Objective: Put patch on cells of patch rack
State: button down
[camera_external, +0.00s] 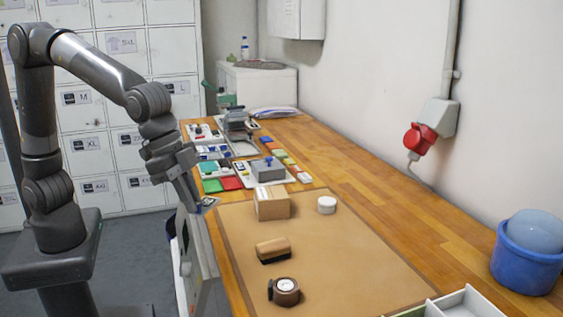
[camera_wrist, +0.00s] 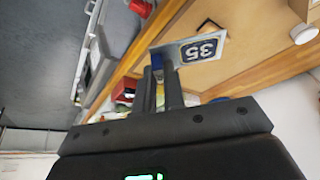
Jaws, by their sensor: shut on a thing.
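My gripper (camera_external: 193,207) is at the left edge of the wooden counter, above its side. In the wrist view my gripper (camera_wrist: 161,62) is shut on a patch (camera_wrist: 218,38), a pale plate with a dark blue panel reading 35. The number appears upside down. The patch also shows small at the fingertips in the external view (camera_external: 209,202). A white divided tray (camera_external: 462,303) with a green part is cut off at the bottom right of the external view. I cannot tell whether it is the patch rack.
A brown mat (camera_external: 340,260) covers the near counter. On it are a cardboard box (camera_external: 271,204), a white round item (camera_external: 326,205), a brush (camera_external: 273,250) and a tape roll (camera_external: 286,291). Coloured trays and blocks (camera_external: 222,185) crowd the far left. A blue bucket (camera_external: 524,265) stands right.

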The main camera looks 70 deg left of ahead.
jog(key=w+a+n+y, duration=0.1)
jog(key=w+a+n, duration=0.3)
jog(key=a, duration=0.9)
jog(key=w+a+n+t+y, duration=0.1)
jog(key=w+a, duration=0.4)
jog(key=a, duration=0.7)
jog(key=w+a+n+y, duration=0.1)
jog(key=w+a+n, duration=0.3)
jog(key=a, duration=0.9)
jog(key=d+f+m+h, duration=0.1)
jog(key=d+f+m, duration=0.15)
jog(key=d, duration=0.95)
jog(key=d+f+m+g+h, duration=0.1)
jog(key=d+m, duration=0.3)
jog(key=d, duration=0.9)
jog(key=d+f+m+h, duration=0.15)
jog(key=d+m, duration=0.25)
jog(key=d, duration=0.8)
send_over(281, 228)
jog(key=s+d, duration=0.2)
jog(key=d, duration=0.3)
jog(key=shift+n, duration=0.25)
jog(key=f, duration=0.7)
jog(key=shift+d, duration=0.2)
jog(key=shift+w+f, duration=0.1)
jog(key=shift+f, duration=1.9)
jog(key=shift+f, duration=0.15)
jog(key=c, duration=1.5)
grip_release()
